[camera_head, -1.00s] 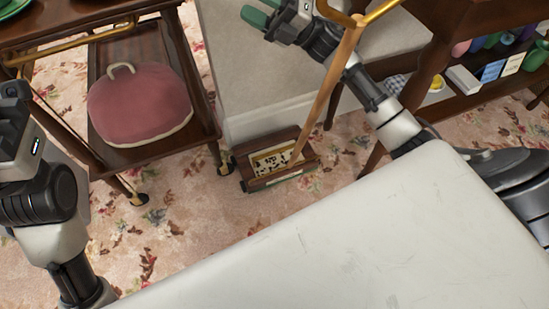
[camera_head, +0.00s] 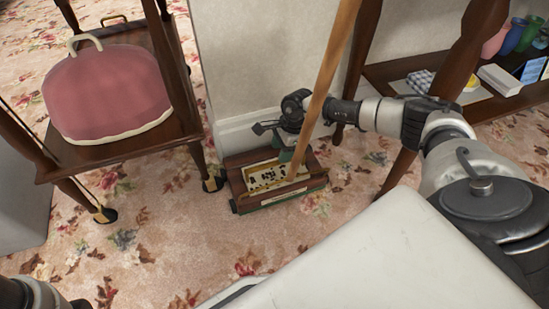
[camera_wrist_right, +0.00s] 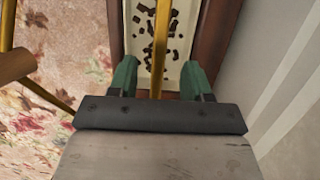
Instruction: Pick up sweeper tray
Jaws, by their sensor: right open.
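The sweeper tray (camera_head: 277,182) is a low wooden box with a pale inside holding dark bits, on the floor against the white wall. A long wooden handle (camera_head: 327,85) slants up from it. My right gripper (camera_head: 286,155) is at the tray's far side, partly behind the handle. In the right wrist view its green fingertips (camera_wrist_right: 156,80) are open over the tray (camera_wrist_right: 193,30), with a brass bar (camera_wrist_right: 160,45) between them. Whether they touch the tray cannot be told. My left arm shows only at the lower left corner; its gripper is out of view.
A wooden trolley (camera_head: 120,158) with a pink domed cover (camera_head: 107,93) stands to the left. A dark wooden table leg (camera_head: 425,110) and a low shelf (camera_head: 500,103) are to the right. Floral carpet (camera_head: 170,240) in front of the tray is clear.

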